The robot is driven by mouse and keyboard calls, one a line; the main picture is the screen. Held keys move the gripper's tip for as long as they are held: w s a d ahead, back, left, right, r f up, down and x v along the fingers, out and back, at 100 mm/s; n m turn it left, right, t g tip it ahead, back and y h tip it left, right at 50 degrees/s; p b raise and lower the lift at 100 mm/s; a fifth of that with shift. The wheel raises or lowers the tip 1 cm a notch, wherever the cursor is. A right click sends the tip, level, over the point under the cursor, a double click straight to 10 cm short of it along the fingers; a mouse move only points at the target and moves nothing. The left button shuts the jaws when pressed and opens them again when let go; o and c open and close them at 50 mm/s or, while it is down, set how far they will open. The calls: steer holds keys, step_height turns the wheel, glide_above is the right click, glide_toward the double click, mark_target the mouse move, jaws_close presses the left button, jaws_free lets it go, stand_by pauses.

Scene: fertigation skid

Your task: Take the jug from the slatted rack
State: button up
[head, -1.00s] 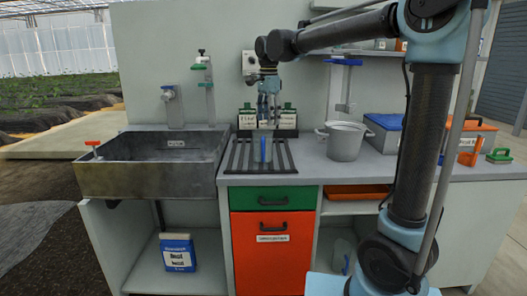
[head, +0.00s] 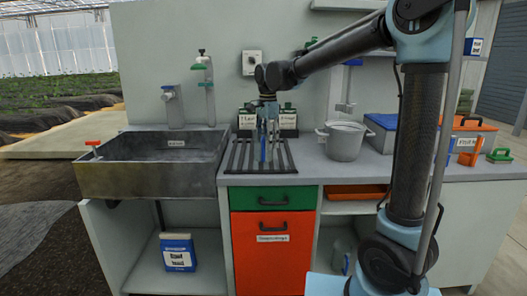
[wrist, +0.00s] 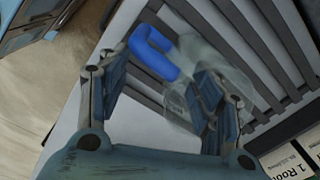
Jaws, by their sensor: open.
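The slatted rack (head: 240,160) lies on the counter to the right of the sink, with dark slats. A clear jug with a blue handle (head: 263,150) stands on it, mostly hidden by my gripper in the head view. My gripper (head: 268,132) points down over the rack, at the jug. In the wrist view my gripper (wrist: 160,85) is open, with the blue handle toward the space between its fingers. Whether a finger touches the jug I cannot tell.
Labelled bottles (head: 287,120) stand in a dark holder behind the rack. A grey pot (head: 345,142) stands to the right on the counter. The metal sink (head: 150,178) is on the left. The counter front beside the rack is clear.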

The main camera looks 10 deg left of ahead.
jaws_close()
steer(key=shift+r, duration=0.15)
